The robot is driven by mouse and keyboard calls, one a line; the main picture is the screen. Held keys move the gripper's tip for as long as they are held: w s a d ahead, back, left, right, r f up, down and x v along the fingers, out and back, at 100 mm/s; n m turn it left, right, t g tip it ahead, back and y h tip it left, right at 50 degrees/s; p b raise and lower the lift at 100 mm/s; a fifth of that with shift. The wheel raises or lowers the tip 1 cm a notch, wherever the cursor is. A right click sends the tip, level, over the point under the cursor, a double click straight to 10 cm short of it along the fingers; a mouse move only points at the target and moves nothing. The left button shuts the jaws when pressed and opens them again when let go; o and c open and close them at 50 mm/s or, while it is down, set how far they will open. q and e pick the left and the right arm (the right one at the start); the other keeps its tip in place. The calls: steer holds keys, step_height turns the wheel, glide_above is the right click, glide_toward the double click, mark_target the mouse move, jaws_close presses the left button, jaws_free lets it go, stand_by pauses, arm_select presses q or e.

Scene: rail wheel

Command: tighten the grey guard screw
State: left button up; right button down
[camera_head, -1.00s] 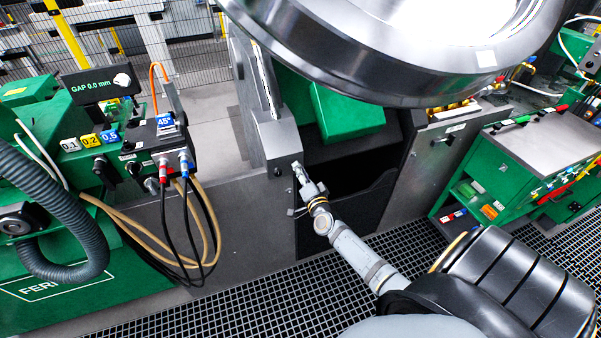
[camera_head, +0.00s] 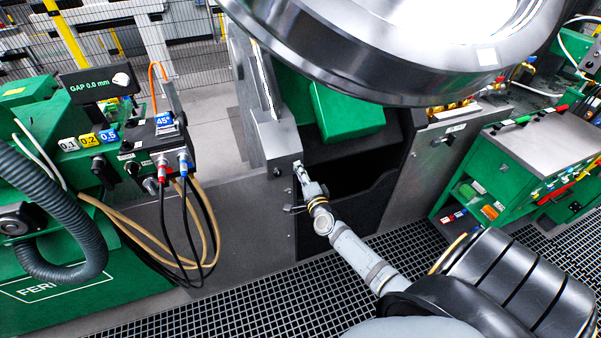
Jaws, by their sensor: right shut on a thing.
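My right gripper (camera_head: 298,168) is at the right edge of the grey block (camera_head: 280,140) at the foot of the upright post, below the big wheel. Its jaws are shut at the block's side, on what appears to be the grey guard screw; the screw is too small and too covered by the fingers to make out. A small dark round fitting shows on the block's front face, left of the fingers. My right arm reaches up to it from the lower right. My left gripper is not in view.
The large shiny wheel (camera_head: 330,65) hangs just above. A green box (camera_head: 345,112) and a dark open bin (camera_head: 345,205) stand right of the block. A control box (camera_head: 160,150) with hoses is at left, a green tool cart (camera_head: 490,180) at right.

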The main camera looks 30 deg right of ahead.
steer(key=c, duration=1)
jaws_free()
steer(key=shift+c, duration=0.2)
steer(key=v, duration=1.2)
steer(key=s+a+f+n+g+y, duration=0.1)
steer(key=s+f+n+g, duration=0.3)
steer(key=f, duration=0.9)
steer(key=s+a+f+n+g+y, duration=0.1)
steer(key=s+f+n+g+y, duration=0.3)
steer(key=f, duration=1)
steer(key=s+a+f+n+g, duration=0.1)
steer(key=s+f+n+g, duration=0.1)
steer(key=s+f, duration=0.4)
steer(key=s+a+f+n+g+h, duration=0.1)
steer(key=s+f+n+g, duration=0.2)
steer(key=s, duration=1)
steer(key=s+a+f+n+g, duration=0.2)
steer(key=s+f+n+g, duration=0.1)
steer(key=s+f+n, duration=0.3)
steer(key=s+f, duration=0.2)
steer(key=s, duration=0.1)
steer(key=shift+s+f+h, duration=0.35)
steer(key=shift+f+h, duration=0.05)
